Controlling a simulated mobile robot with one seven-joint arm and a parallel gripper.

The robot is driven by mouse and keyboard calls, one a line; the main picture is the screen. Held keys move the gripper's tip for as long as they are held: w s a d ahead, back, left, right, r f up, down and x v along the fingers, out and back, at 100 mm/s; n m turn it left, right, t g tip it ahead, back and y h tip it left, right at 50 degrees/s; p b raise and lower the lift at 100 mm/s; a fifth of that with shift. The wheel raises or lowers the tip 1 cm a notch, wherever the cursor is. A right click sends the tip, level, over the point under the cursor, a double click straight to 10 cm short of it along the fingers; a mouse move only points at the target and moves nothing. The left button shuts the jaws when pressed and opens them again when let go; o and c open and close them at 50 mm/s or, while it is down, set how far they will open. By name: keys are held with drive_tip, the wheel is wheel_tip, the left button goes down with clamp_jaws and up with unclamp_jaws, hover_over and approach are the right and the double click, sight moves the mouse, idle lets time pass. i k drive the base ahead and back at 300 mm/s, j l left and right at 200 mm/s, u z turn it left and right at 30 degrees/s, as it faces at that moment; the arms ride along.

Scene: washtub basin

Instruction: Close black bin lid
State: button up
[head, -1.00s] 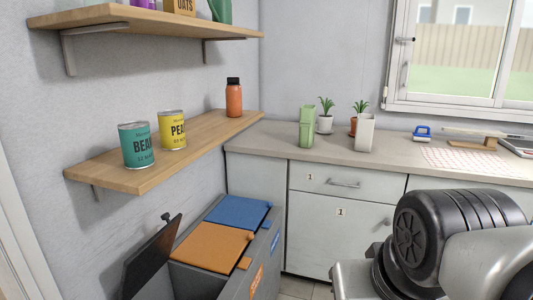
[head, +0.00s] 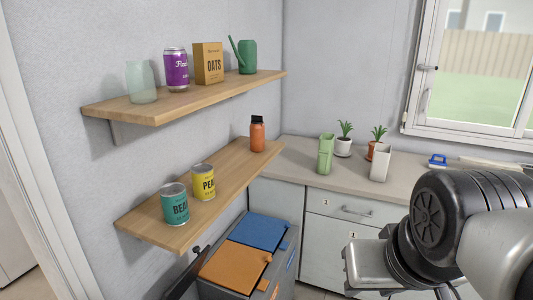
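The black bin lid (head: 187,273) stands open at the lower left, tilted up against the wall side; its lower part is cut off by the picture edge. It belongs to a grey bin unit (head: 284,279) below the shelves. Next to it on the unit are a shut orange lid (head: 235,267) and a shut blue lid (head: 259,232). My arm fills the lower right, to the right of the bins and apart from them. The gripper's fingers cannot be made out.
A lower wood shelf (head: 228,174) with cans and an orange bottle (head: 257,134) juts out above the black lid. An upper shelf (head: 188,103) holds more items. A counter (head: 300,161) with plants runs along the back wall.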

sight(175, 292)
drive_tip(key=i+u, duration=0.1)
drive_tip(key=u, duration=0.25)
drive_tip(key=i+j+u, duration=0.1)
drive_tip(key=u, duration=0.3)
drive_tip(key=i+u, duration=0.2)
drive_tip(key=u, duration=0.15)
